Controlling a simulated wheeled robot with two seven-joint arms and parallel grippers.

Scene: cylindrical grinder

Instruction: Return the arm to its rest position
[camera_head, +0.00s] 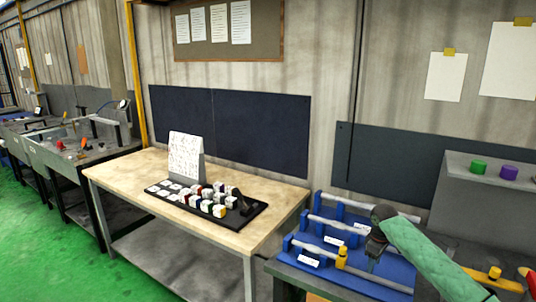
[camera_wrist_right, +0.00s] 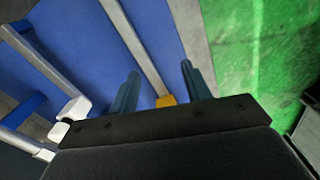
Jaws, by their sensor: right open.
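My right arm (camera_head: 430,258), in a green sleeve, reaches in from the right in the head view. Its gripper (camera_head: 372,266) points down over the blue fixture (camera_head: 318,246), which holds several pale rods. In the right wrist view the two fingers of the gripper (camera_wrist_right: 161,86) are apart, with nothing held. A yellow piece (camera_wrist_right: 166,101) on a rod shows in the gap between them. In the head view a yellow piece (camera_head: 341,257) stands on the front rod, left of the gripper. My left gripper is not in view.
A wooden table (camera_head: 130,172) stands to the left with a black tray (camera_head: 237,226) of small boxes and a white stand-up sheet (camera_head: 185,156). A grey machine housing (camera_head: 480,200) with green and purple buttons is at the right. Green floor (camera_head: 40,245) is clear at the left.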

